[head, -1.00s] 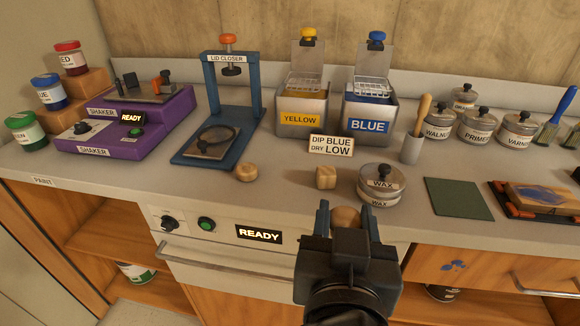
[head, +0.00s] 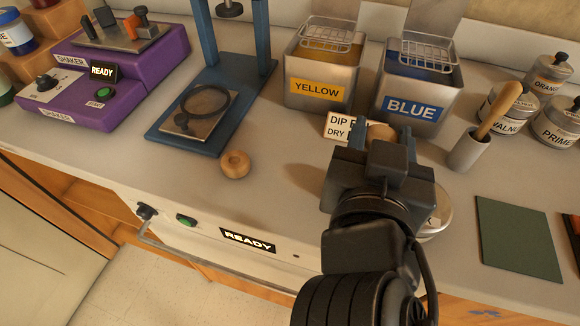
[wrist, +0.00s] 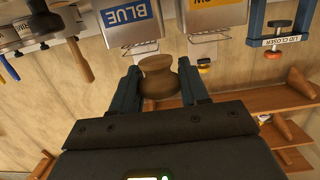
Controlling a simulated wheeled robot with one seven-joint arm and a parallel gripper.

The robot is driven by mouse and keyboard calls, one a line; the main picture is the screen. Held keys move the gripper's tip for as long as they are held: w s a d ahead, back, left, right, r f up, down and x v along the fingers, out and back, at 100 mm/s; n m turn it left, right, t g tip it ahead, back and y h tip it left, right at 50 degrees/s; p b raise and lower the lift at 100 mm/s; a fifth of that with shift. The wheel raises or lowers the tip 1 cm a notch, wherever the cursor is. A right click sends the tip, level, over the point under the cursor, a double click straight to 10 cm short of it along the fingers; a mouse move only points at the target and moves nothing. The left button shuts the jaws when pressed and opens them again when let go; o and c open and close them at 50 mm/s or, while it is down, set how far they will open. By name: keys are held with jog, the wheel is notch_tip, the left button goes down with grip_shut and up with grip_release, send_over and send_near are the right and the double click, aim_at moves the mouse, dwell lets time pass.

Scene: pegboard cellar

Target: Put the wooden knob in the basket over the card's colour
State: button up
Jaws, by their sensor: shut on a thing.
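My gripper (head: 384,142) is shut on a turned wooden knob (head: 381,131), held above the counter in front of the blue tank. The wrist view shows the knob (wrist: 158,78) between both fingers. The blue tank (head: 412,108) has a wire basket (head: 428,52) raised over its opening, apart from the knob. The yellow tank (head: 317,90) to its left has a similar basket (head: 326,36). The card (head: 339,124) stands in front of the tanks; it read "DIP BLUE, DRY LOW" earlier, and my gripper now covers part of it.
A round wooden knob (head: 235,164) lies on the counter near the blue-framed lid closer (head: 190,135). A cup with a wooden handle (head: 468,153) and several tins stand to the right. The wax tin is mostly hidden behind my gripper. A green mat (head: 517,238) lies at right.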

send_over(286, 181)
notch_tip(286, 181, down, 7)
jog(key=shift+w+d, duration=0.1)
jog(key=shift+f, duration=1.85)
jog(key=shift+f, duration=0.2)
jog(key=o, duration=1)
jog(key=shift+r+p, duration=0.15)
jog(key=shift+p, duration=0.45)
